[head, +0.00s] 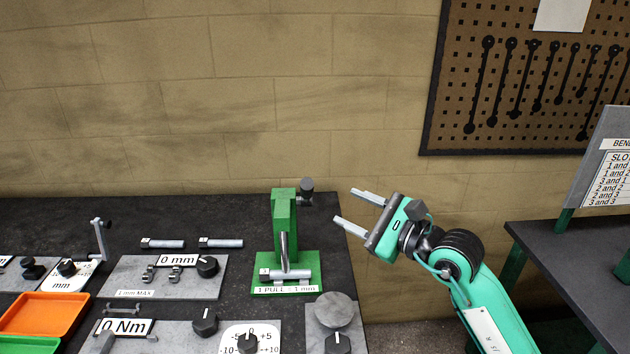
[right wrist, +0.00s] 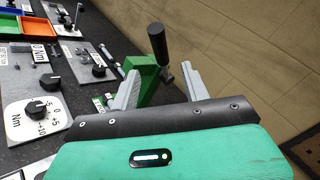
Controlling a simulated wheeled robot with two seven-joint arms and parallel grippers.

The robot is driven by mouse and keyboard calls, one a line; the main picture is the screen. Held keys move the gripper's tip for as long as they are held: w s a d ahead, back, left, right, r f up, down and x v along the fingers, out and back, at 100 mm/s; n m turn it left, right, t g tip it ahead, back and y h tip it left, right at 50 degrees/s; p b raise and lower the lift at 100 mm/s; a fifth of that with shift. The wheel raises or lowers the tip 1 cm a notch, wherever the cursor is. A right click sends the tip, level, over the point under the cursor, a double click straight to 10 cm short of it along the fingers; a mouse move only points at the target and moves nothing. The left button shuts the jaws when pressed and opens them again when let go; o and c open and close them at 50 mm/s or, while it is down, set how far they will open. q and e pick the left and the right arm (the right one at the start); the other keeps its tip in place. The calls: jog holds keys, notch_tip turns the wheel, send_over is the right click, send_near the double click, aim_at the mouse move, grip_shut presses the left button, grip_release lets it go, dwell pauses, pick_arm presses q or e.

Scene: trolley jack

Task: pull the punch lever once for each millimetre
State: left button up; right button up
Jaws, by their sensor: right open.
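The green punch (head: 284,225) stands at the right end of the dark bench, with a "1 PULL = 1 mm" label (head: 286,290) on its base. Its lever has a dark grip (head: 307,185) at the upper right; the grip also shows in the right wrist view (right wrist: 158,44), standing up beyond the fingers. A grey pin (head: 290,274) lies on the punch base. My right gripper (head: 354,207) is open and empty, to the right of the lever and apart from it in the head view. In the right wrist view, the lever lies between the finger directions. My left gripper is not in view.
A grey plate with a "0 mm" display (head: 176,261) and a knob sits left of the punch. Two loose pins (head: 221,243) lie behind it. An orange tray (head: 44,314) is at far left. A round grey part (head: 333,309) stands in front of the punch. A gap separates the right-hand table (head: 580,250).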

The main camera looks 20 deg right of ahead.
aim_at(306, 197)
jog(key=p+x, duration=0.3)
jog(key=x, duration=0.8)
jog(key=shift+w+a+r+p, duration=0.1)
jog(key=shift+a+r+p, duration=0.05)
jog(key=shift+p, duration=0.25)
jog(key=shift+w+a, duration=0.35)
jog(key=shift+w, duration=0.1)
grip_shut()
